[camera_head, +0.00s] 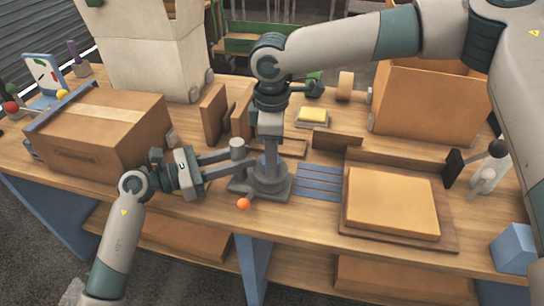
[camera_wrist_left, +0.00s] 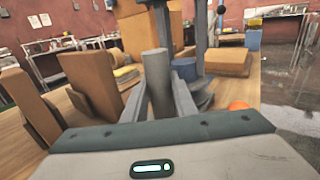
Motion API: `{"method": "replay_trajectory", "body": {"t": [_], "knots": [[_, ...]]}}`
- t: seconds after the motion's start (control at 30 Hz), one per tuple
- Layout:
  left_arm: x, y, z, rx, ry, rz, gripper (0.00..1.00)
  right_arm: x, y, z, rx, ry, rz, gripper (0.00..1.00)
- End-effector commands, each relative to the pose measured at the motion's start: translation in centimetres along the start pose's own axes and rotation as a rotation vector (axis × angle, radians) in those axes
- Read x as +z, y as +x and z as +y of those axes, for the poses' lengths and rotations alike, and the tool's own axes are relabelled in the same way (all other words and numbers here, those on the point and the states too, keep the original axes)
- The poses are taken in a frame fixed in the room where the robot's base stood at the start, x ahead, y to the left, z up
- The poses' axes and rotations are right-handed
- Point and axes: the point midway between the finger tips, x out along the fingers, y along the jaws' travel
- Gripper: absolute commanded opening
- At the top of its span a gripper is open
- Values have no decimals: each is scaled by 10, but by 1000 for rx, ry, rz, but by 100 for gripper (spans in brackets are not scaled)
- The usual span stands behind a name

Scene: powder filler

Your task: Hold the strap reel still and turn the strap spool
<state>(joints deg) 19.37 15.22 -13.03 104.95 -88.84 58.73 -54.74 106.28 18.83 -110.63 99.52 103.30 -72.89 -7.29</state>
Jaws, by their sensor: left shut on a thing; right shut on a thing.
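The strap reel (camera_head: 262,188) is a dark grey stand with a wide base near the table's front edge; an upright grey cylinder (camera_head: 237,143) shows at its left. My left gripper (camera_head: 243,160) comes in from the left and is shut on this cylinder. In the left wrist view the cylinder (camera_wrist_left: 156,75) stands upright between the two fingers. My right gripper (camera_head: 270,152) points straight down over the reel and is shut on its upper part. I take this part to be the strap spool; the gripper mostly hides it. An orange ball (camera_head: 243,204) sits just in front of the base.
A taped carton (camera_head: 105,130) is at the left, with upright brown boards (camera_head: 213,112) behind the reel. Blue strips (camera_head: 319,182) and a flat box (camera_head: 390,203) on a board lie to the right. A blue block (camera_head: 515,249) is at the far right corner.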

Motion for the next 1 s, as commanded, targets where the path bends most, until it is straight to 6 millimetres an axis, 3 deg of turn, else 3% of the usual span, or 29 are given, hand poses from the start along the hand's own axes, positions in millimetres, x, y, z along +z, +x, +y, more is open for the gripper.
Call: {"method": "replay_trajectory", "body": {"t": [0.37, 1.0], "knots": [[0, 0, 0, 0, 0, 0, 0, 0, 0, -1, -2, 183, 1, 13], [0, 0, 0, -1, 0, 0, 0, -1, 1, -2, -2, 771, 0, 13]]}}
